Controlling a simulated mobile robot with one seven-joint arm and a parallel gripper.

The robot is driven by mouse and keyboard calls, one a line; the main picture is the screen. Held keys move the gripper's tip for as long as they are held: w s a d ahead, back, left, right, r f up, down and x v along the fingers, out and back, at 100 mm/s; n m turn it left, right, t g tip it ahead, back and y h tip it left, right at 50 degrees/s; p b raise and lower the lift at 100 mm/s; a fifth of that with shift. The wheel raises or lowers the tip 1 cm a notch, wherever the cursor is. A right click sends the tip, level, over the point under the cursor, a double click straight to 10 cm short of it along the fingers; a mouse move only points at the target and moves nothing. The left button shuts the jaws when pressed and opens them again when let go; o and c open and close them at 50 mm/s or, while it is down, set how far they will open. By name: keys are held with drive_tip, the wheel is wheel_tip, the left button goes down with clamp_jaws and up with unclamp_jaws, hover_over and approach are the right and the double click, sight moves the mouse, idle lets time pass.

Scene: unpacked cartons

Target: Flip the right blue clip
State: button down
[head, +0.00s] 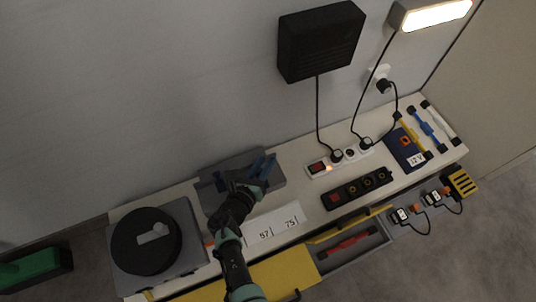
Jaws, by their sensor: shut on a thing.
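A grey clip holder (213,192) sits at the back of the bench, left of centre. The right blue clip (264,166) stands up from it as thin slanted blue bars. Another blue piece (220,182) shows to the left, partly behind my arm. My gripper (257,184) reaches over the holder from the front, at the foot of the right blue clip. Its jaws are shut on that clip. The dark fingers hide the contact and the clip's lower part.
A black round turntable (146,241) stands to the left. A numbered white card (273,228) lies just right of my arm. A white power strip (339,161) and a black strip (357,190) lie to the right. An open drawer (353,250) sits in front.

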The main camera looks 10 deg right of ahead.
drive_tip(key=g+p, duration=0.1)
drive_tip(key=r+n+g+p, duration=0.1)
drive_tip(key=p, duration=0.1)
drive_tip(key=shift+w+a, duration=0.1)
drive_tip(key=shift+w, duration=0.3)
drive_tip(key=shift+w+f+n+g, duration=0.1)
drive_tip(key=shift+w+n+g, duration=0.15)
drive_tip(key=shift+n+g, duration=0.6)
drive_tip(key=shift+w+g, duration=0.1)
drive_tip(key=shift+g, duration=0.25)
drive_tip(key=shift+w+a+n+g, duration=0.1)
drive_tip(key=shift+w+n+g, duration=0.2)
drive_tip(key=shift+g, duration=0.2)
drive_tip(key=c, duration=0.7)
unclamp_jaws()
